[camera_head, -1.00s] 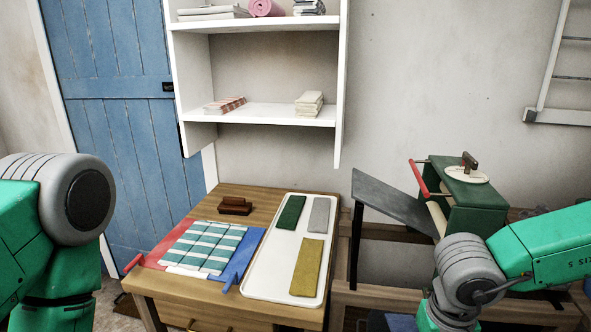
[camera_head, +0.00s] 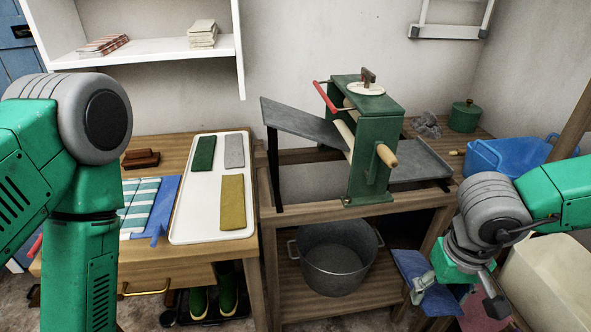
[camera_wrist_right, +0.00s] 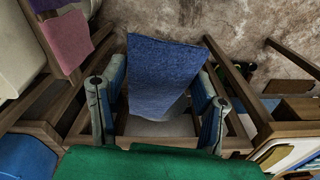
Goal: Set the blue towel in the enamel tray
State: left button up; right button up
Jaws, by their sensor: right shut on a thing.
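The blue towel (camera_head: 410,265) is held in my right gripper (camera_head: 456,294), at the lower right of the head view, right of the wooden stand. In the right wrist view the towel (camera_wrist_right: 165,75) is a flat blue panel between the two fingers, which are shut on it. The enamel tray (camera_head: 194,216) is white and lies on the wooden table at left. A green towel (camera_head: 204,153), a grey towel (camera_head: 234,151) and a mustard towel (camera_head: 232,202) lie flat in it, with bare space on its left side. My left arm shows, but its gripper is out of view.
A green mangle (camera_head: 375,150) with a sloping grey board (camera_head: 300,122) stands between tray and right gripper. A metal tub (camera_head: 337,262) sits on the shelf below. A blue basin (camera_head: 505,154) is at right. A striped cloth (camera_head: 139,203) lies left of the tray.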

aim_at(201, 207)
jog(key=j+z, duration=0.1)
jog(key=z, duration=0.75)
jog(key=k+j+z, duration=0.1)
jog(key=z, duration=0.3)
jog(key=k+j, duration=0.1)
jog(key=u, duration=0.5)
jog(key=k+u, duration=0.15)
jog(key=u, duration=0.35)
jog(key=j+u, duration=0.1)
jog(key=u, duration=0.4)
